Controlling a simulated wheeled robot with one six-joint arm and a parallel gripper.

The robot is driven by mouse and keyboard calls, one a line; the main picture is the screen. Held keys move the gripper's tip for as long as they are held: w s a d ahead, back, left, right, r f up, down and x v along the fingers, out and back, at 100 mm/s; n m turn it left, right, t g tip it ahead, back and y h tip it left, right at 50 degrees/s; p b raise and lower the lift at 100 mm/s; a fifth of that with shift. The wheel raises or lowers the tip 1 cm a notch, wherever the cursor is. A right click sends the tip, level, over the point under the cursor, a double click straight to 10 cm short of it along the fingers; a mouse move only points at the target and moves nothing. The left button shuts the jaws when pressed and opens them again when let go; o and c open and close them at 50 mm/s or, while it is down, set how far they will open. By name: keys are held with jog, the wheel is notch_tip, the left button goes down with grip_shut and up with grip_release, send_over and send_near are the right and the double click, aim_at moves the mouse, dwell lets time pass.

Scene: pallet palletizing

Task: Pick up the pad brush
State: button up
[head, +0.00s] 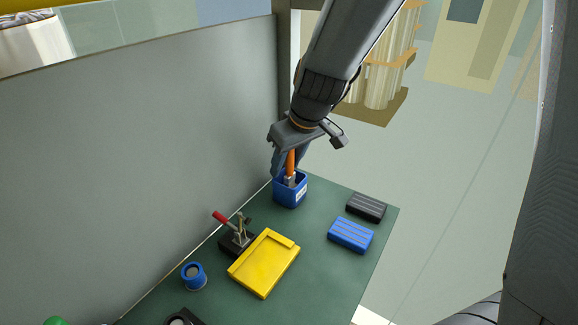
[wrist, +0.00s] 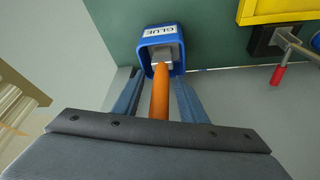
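The pad brush (head: 291,160) has an orange handle and stands upright in a blue glue pot (head: 290,190) at the far corner of the green table. In the wrist view, the orange handle (wrist: 160,95) rises from the pot (wrist: 161,37), which bears a GLUE label, with a grey metal part at its lower end. My gripper (wrist: 157,92) is open, with one finger on each side of the handle and gaps showing between. In the head view, my gripper (head: 289,163) is above the pot. The brush's pad is hidden inside the pot.
A grey panel (head: 140,150) runs along the table's left side, close to the pot. A toggle clamp (head: 238,236) with a red handle, a yellow tray (head: 264,264), a blue block (head: 351,235), a black block (head: 366,207) and a blue round holder (head: 194,276) are on the table.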

jog(key=shift+c, duration=0.2)
grip_shut()
jog(key=shift+r, duration=0.15)
